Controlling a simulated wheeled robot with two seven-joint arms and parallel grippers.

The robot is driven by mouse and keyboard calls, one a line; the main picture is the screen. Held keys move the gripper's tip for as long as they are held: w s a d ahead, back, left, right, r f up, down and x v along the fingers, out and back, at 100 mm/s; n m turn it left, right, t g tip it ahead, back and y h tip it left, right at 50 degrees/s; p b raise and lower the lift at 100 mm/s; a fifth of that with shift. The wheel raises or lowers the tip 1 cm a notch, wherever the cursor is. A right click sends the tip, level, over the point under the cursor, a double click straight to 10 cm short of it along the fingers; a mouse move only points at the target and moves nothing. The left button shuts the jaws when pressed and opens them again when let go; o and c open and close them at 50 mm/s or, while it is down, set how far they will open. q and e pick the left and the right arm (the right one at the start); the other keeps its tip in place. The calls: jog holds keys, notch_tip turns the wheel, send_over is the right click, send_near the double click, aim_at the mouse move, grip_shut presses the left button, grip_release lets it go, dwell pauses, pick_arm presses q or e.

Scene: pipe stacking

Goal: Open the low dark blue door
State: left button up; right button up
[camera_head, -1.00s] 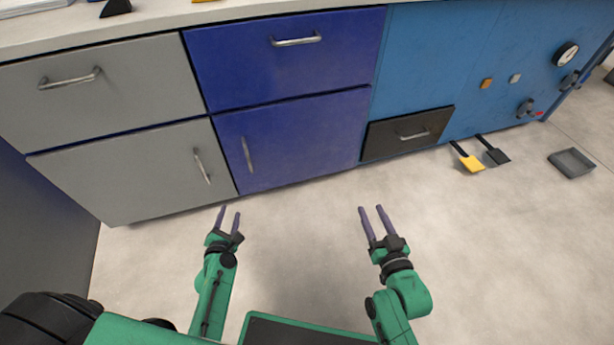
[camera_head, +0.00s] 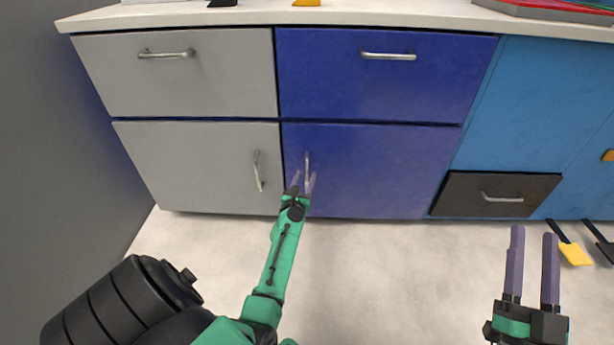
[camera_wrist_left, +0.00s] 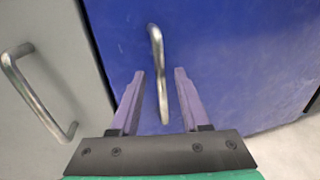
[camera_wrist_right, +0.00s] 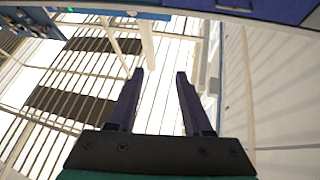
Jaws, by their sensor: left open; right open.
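The low dark blue door (camera_head: 375,172) is shut, below a dark blue drawer (camera_head: 420,85). Its upright metal handle (camera_head: 307,168) is near the door's left edge. My left gripper (camera_head: 301,184) is open at the lower part of this handle. In the left wrist view the handle (camera_wrist_left: 157,62) runs down between the two open fingers (camera_wrist_left: 160,88), with a gap on each side. My right gripper (camera_head: 533,245) is open and empty, out over the floor at the right; its fingers also show in the right wrist view (camera_wrist_right: 160,90).
A grey door (camera_head: 200,165) with its own upright handle (camera_head: 258,170) is just left of the blue door. A dark drawer (camera_head: 498,194) is low at the right. A yellow scoop-like tool (camera_head: 574,253) lies on the floor. Open floor (camera_head: 380,280) lies before the door.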

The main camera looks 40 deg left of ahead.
pick_arm(q)
jog(key=shift+x, duration=1.15)
pick_arm(e)
notch_tip(320, 180, up, 6)
jog(key=s+t+y, duration=0.1)
jog(key=t, duration=0.1)
jog(key=shift+d+n, duration=0.4)
jog(key=shift+d, duration=0.05)
pick_arm(q)
jog(key=shift+c, duration=0.3)
pick_arm(e)
jog(key=shift+r, duration=0.1)
pick_arm(q)
grip_shut()
